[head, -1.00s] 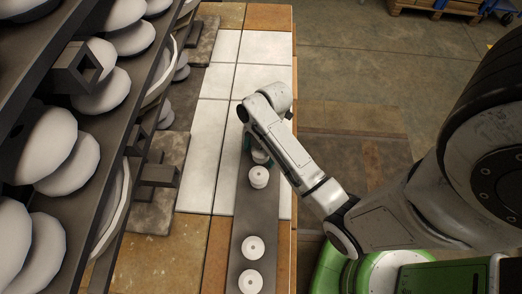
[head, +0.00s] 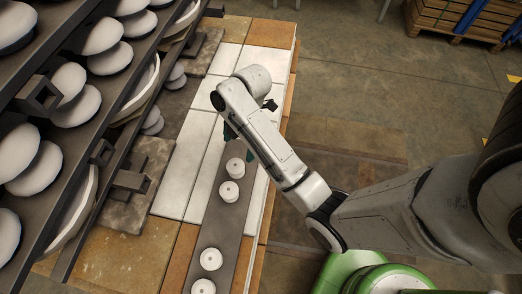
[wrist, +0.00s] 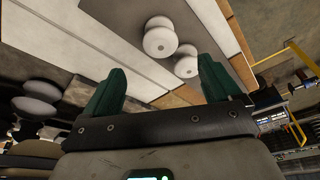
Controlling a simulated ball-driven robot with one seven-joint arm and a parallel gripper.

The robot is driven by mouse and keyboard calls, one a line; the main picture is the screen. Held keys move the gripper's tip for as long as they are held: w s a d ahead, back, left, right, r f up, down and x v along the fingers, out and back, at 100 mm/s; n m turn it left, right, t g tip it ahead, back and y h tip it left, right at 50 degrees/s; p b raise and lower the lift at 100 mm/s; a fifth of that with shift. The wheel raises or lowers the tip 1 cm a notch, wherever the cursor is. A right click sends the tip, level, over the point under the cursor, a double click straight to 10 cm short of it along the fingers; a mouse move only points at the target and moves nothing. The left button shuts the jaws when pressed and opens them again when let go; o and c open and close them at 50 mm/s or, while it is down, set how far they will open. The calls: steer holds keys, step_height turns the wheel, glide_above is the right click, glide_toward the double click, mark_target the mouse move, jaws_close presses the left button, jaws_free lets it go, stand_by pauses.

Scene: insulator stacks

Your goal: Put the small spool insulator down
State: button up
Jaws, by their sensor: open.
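A small white spool insulator (head: 235,167) stands upright on a dark grey strip (head: 222,222), just below my gripper (head: 228,131) in the head view. A second white spool (head: 229,191) stands close to it on the same strip. In the wrist view, my gripper (wrist: 162,66) shows two green fingers spread wide with nothing between them. In the head view my arm hides part of the fingers.
Two more white spools, one (head: 210,259) above the other (head: 203,287), stand on the strip's near end. A dark rack (head: 105,152) with several white discs fills the left. White tiles (head: 185,170) lie between rack and strip. Crates (head: 460,18) stand at the far right.

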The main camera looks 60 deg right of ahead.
steer(key=s+a+m+h, duration=0.1)
steer(key=s+a+m, duration=0.1)
steer(key=s+m, duration=0.6)
steer(key=s+a+m+h, duration=0.2)
steer(key=s+m, duration=0.6)
steer(key=s, duration=0.1)
steer(key=shift+s+r+h, duration=0.15)
steer(key=shift+s+h, duration=0.1)
steer(key=shift+h, duration=0.05)
step_height(320, 180, down, 5)
steer(key=b, duration=0.5)
steer(key=shift+a, duration=0.15)
